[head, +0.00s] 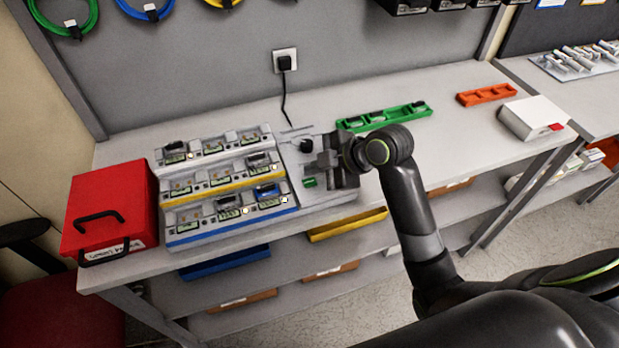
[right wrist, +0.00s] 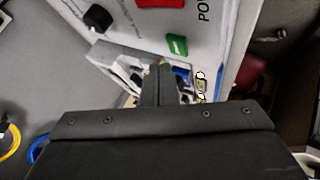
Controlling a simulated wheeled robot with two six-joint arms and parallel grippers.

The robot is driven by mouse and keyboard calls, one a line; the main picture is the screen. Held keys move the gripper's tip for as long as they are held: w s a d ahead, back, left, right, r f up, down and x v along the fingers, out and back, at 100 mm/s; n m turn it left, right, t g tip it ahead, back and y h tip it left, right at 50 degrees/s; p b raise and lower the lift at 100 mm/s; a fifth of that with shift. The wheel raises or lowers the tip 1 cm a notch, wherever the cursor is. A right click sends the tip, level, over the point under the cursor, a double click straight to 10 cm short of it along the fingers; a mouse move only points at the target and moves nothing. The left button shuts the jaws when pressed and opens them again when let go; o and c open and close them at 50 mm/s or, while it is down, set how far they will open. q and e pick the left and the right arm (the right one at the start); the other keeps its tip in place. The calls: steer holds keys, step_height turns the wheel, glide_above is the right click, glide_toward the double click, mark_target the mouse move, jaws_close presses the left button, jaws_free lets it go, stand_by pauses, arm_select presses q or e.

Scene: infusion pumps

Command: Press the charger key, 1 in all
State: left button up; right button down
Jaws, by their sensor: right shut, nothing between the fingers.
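The charger (head: 230,180) stands on the bench, with small units on white, yellow and blue tiers and a grey control panel (head: 293,163) on its right. A green key (head: 309,182) sits on the panel's front part; it also shows in the right wrist view (right wrist: 177,45). A black knob (head: 306,145) is farther back. The right wrist view also shows a red patch (right wrist: 160,3) beside lettering, cut by the edge. My right gripper (head: 318,161) is shut and empty over the panel, behind the green key; I cannot tell whether it touches. My left gripper is out of view.
A red box (head: 110,210) stands at the bench's left end. A green tray (head: 385,117) lies behind my right arm. An orange tray (head: 487,95) and a white box (head: 533,118) are farther right. A black cord runs from the wall socket (head: 285,61) down behind the panel.

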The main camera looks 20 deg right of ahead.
mark_target(315, 183)
step_height(315, 183, up, 4)
steer(key=p, duration=0.3)
steer(key=shift+r+p, duration=0.25)
steer(key=shift+p, duration=0.05)
steer(key=shift+f, duration=0.1)
stand_by(0.3)
